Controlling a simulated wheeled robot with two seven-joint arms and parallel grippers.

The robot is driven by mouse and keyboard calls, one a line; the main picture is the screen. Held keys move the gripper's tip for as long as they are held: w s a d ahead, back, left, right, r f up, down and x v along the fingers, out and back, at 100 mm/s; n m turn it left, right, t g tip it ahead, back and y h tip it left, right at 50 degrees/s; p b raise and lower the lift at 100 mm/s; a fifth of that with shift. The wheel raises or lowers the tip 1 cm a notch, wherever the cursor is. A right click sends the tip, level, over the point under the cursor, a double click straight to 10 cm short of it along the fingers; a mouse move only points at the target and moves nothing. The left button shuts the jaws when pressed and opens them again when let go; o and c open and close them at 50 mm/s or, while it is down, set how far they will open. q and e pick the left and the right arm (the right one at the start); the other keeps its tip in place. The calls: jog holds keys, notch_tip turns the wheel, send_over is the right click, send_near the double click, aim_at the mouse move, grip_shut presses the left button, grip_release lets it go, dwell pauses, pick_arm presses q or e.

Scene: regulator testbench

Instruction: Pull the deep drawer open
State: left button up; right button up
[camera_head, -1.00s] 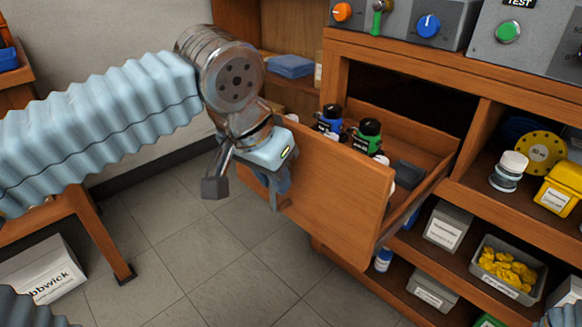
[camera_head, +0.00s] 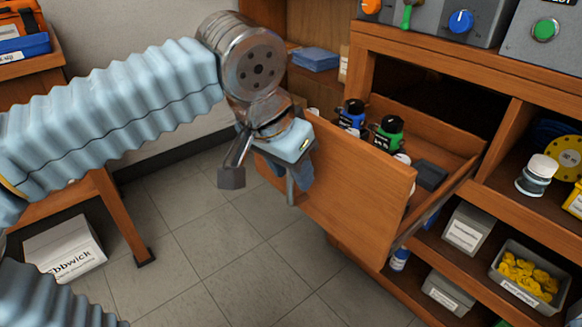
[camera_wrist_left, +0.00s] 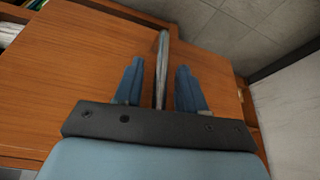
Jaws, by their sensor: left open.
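The deep drawer (camera_head: 345,200) is a wooden drawer standing pulled out from the bench cabinet, with its inside showing. Bottles with blue and green parts (camera_head: 388,135) and a dark grey block (camera_head: 432,176) are in it. My left gripper (camera_head: 298,180) is at the left part of the drawer's front. In the left wrist view, its two blue fingers (camera_wrist_left: 160,68) are open, one on each side of the metal bar handle (camera_wrist_left: 161,90), with gaps visible on both sides. In the head view the gripper hides much of the handle. My right gripper is not in view.
Right of the drawer, open shelves hold a grey bin of yellow parts (camera_head: 520,275), grey boxes (camera_head: 467,229) and a white-capped jar (camera_head: 537,175). A white box (camera_head: 65,250) stands on the floor at left. The tiled floor (camera_head: 240,265) before the drawer is clear.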

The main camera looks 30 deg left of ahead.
pick_arm(q)
jog(key=p+v, duration=0.3)
jog(key=v, duration=1)
jog(key=shift+r+p, duration=0.3)
jog(key=shift+s, duration=0.1)
